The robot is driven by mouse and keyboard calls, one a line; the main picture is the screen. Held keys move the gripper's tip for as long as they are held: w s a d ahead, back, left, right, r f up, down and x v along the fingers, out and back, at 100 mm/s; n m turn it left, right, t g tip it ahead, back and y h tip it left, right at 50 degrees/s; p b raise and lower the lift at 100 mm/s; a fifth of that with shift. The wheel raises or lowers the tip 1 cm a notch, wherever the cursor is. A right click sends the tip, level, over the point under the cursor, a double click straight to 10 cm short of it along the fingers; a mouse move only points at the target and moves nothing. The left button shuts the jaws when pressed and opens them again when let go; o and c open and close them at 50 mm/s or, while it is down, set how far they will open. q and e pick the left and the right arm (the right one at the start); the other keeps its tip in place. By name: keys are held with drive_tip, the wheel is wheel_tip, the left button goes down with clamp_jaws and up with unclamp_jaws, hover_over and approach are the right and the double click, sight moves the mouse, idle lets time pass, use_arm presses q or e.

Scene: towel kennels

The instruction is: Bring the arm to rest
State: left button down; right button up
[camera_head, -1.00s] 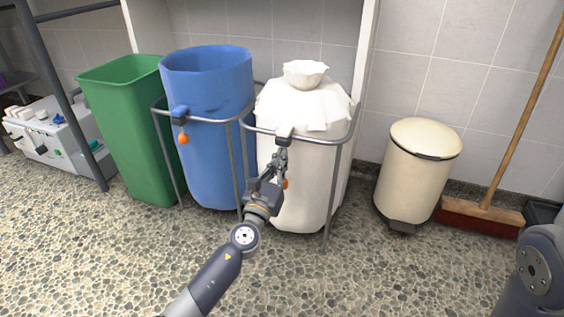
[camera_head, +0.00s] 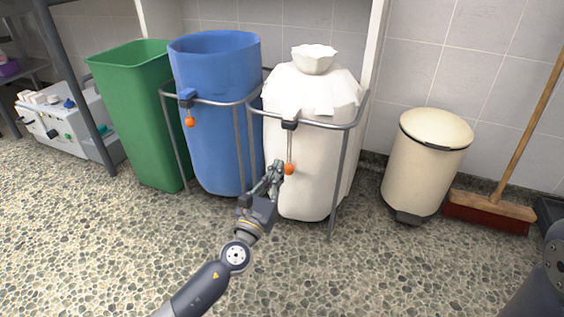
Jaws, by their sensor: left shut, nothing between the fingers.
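My left gripper (camera_head: 274,172) is shut and empty. It is in front of the white bag (camera_head: 312,160), which hangs in a metal frame stand (camera_head: 342,178) and has a gathered, closed top. An orange ball (camera_head: 289,169) hangs on a cord from a dark clip on the frame, just right of my fingertips. I cannot tell whether the fingers touch the ball. My left arm reaches in from the bottom left. Part of my right arm shows at the right edge, but its gripper is out of view.
A blue open bag (camera_head: 216,130) stands left of the white one, then a green bin (camera_head: 137,120). A cream pedal bin (camera_head: 426,165) and a broom (camera_head: 490,211) stand on the right. The pebbled floor in front is clear.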

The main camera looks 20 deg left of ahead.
use_arm(q)
drive_tip(key=shift+v, duration=1.65)
